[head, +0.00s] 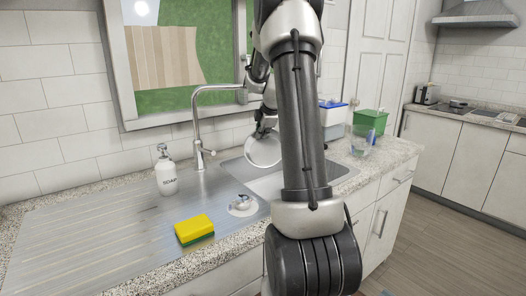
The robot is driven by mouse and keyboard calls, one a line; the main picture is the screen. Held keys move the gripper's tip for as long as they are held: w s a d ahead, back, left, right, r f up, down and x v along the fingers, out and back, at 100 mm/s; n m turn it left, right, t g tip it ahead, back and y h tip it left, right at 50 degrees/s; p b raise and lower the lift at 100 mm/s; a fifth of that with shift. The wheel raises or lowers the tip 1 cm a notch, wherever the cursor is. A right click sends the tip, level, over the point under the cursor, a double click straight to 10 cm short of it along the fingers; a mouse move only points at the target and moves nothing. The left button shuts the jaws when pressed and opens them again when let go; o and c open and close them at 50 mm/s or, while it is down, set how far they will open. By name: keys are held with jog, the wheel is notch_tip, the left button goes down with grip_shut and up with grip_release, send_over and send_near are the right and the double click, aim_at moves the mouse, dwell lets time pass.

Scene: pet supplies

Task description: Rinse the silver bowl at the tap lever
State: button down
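The silver bowl (262,152) hangs tilted, with its round face toward me, over the sink (236,167). My gripper (264,131) is at the bowl's upper rim and appears shut on it; my arm hides part of the gripper and the area to the right. The tap (197,118) is a tall chrome tap on the left of the sink. Its spout end (241,96) is above and slightly left of the bowl. The tap lever (210,153) sticks out low on the tap's body. No water can be made out at the spout.
A soap bottle (166,172), a yellow-green sponge (194,230) and a small white dish (242,206) stand on the drainer left of my arm. A green box (370,122), a clear container (362,142) and a blue-lidded box (333,120) are on the right counter.

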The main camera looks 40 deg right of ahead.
jog(key=s+a, duration=0.4)
jog(key=a, duration=0.1)
jog(key=shift+s+a, duration=0.3)
jog(key=shift+s, duration=0.05)
dwell(1.1)
jog(key=s+a+r, duration=0.3)
jog(key=r, duration=0.1)
jog(key=shift+a, duration=0.4)
jog(key=shift+d, duration=0.1)
dwell(0.6)
jog(key=w+d+f, duration=0.1)
jog(key=d, duration=0.1)
jog(key=w+d+f, duration=0.1)
jog(key=w+d, duration=0.1)
jog(key=w+d+f, duration=0.2)
